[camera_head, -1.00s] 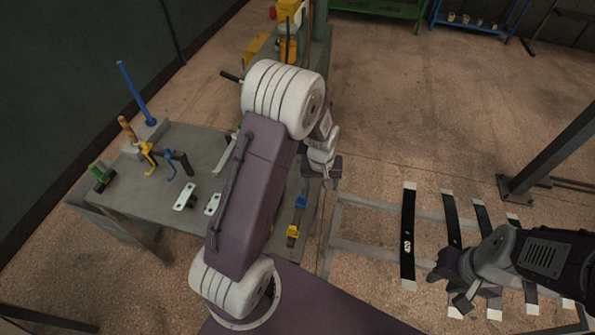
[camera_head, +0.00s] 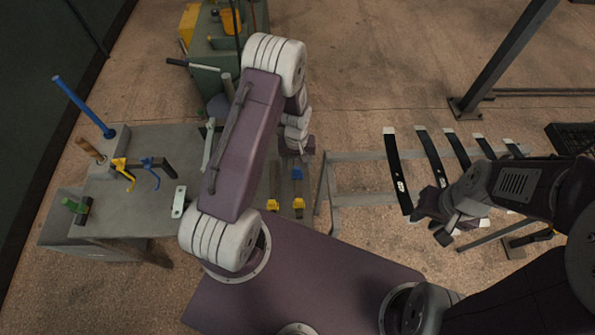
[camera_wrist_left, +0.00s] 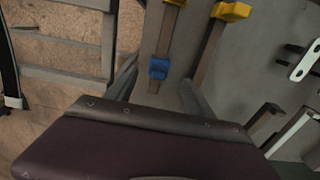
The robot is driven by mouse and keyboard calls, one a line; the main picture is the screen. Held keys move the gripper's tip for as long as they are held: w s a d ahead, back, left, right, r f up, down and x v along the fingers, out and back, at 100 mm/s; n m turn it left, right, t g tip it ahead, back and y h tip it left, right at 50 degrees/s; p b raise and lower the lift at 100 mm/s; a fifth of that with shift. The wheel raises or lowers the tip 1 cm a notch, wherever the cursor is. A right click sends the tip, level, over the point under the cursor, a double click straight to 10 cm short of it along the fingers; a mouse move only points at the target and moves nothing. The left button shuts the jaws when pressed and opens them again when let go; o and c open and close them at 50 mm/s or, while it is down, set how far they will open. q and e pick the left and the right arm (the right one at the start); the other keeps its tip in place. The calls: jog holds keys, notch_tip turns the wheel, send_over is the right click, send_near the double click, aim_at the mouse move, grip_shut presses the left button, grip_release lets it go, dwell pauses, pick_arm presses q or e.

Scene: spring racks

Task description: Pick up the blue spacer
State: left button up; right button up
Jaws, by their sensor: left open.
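A small blue block (camera_head: 297,174), probably the blue spacer, sits on a narrow bar at the table's right edge. It also shows in the left wrist view (camera_wrist_left: 158,68). My left gripper (camera_head: 299,147) is beyond the block in the head view, partly hidden by its own wrist. In the left wrist view its fingers (camera_wrist_left: 158,88) are spread and empty, with the block showing between them, apart from it as far as I can tell. My right gripper (camera_head: 436,215) is out to the right over the dark strips; its jaw opening is unclear.
The grey table (camera_head: 150,205) bears two bars with yellow ends (camera_head: 271,204), a blue-and-black tool (camera_head: 153,168), a yellow tool (camera_head: 122,170), a green-handled tool (camera_head: 76,207) and a tall blue rod (camera_head: 82,103). A rack with dark strips (camera_head: 397,170) stands to the right.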

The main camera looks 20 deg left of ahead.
aim_at(297, 168)
pick_arm(q)
jog(key=shift+a+f, duration=0.35)
jog(key=shift+f, duration=0.15)
jog(key=shift+d+f, duration=0.1)
jog(key=shift+f, duration=0.15)
jog(key=f+p, duration=0.1)
jog(key=f, duration=0.1)
jog(key=f+p, duration=0.1)
jog(key=shift+w+d+f, duration=0.1)
jog(key=shift+d+f, duration=0.3)
jog(key=shift+f, duration=0.35)
jog(key=shift+a, duration=0.2)
jog(key=shift+d, duration=0.1)
jog(key=c, duration=1.1)
pick_arm(e)
notch_tip(297, 168, up, 2)
jog(key=shift+a+r, duration=0.1)
jog(key=shift+r, duration=0.05)
